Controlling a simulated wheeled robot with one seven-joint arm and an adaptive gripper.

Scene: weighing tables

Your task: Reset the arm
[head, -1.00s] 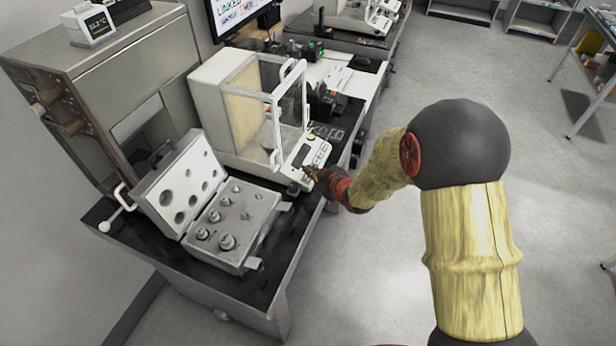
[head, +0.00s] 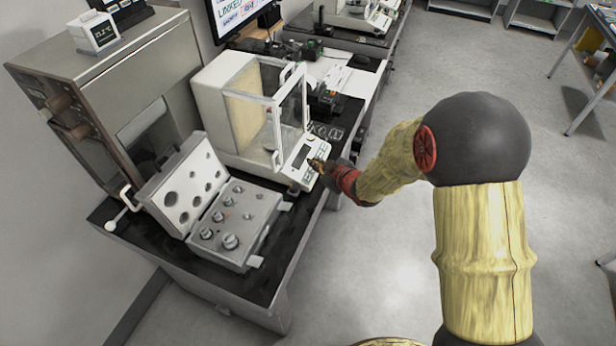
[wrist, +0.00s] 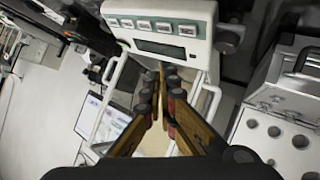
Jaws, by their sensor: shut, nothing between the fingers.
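My gripper (head: 318,163) is at the front of the analytical balance (head: 222,110), close to its control panel (head: 303,158). In the wrist view, the two wooden fingers of my gripper (wrist: 161,68) come together at the tips, with nothing between them. The tips appear in front of the balance's panel (wrist: 160,28), which has a dark display and a row of buttons. I cannot tell whether the tips touch the panel. My arm reaches in from the right of the head view.
An open case of weights (head: 240,222) stands on the dark table (head: 185,255), its lid (head: 185,188) raised. A metal cabinet (head: 120,70) stands behind it. A monitor (head: 235,15) and papers (head: 335,78) are farther back. The floor (head: 400,260) to the right is clear.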

